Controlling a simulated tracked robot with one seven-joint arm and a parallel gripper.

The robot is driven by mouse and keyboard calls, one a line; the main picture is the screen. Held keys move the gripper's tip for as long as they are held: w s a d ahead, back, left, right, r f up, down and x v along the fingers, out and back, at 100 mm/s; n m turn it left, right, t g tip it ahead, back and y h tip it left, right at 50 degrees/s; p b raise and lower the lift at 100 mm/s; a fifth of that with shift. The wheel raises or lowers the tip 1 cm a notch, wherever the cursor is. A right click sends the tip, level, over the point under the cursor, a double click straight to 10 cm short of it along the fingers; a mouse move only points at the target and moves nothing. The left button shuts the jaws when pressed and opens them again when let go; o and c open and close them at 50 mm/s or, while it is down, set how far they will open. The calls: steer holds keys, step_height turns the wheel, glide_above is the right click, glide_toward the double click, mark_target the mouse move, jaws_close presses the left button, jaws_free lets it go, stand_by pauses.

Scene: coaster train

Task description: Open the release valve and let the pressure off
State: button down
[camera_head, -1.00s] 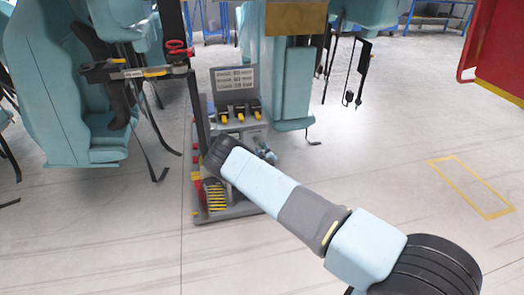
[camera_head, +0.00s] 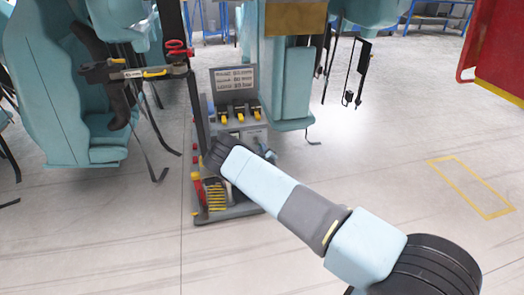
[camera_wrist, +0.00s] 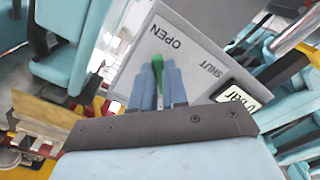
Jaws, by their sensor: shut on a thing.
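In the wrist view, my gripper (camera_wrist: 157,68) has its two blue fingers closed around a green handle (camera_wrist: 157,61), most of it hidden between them. The handle stands at a grey panel (camera_wrist: 195,46) marked OPEN and SHUT. The grip is just beside the word OPEN, and SHUT lies farther to the right. In the head view, my arm reaches from the lower right to the grey floor unit (camera_head: 236,212). My wrist hides the handle and the fingertips there.
The unit carries several yellow-tipped levers (camera_head: 239,115), a display (camera_head: 234,79) with text too small to read, and a yellow coil (camera_head: 215,193). Light-blue train seats (camera_head: 60,90) stand close on the left. A red structure (camera_head: 500,50) is at the upper right. Floor to the right is clear.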

stand_by(0.3)
steer(key=c, duration=1.1)
jaws_free()
steer(key=shift+c, duration=0.2)
steer(key=shift+s, duration=0.1)
steer(key=v, duration=1.3)
steer(key=shift+s, duration=0.3)
steer(key=shift+d, duration=0.1)
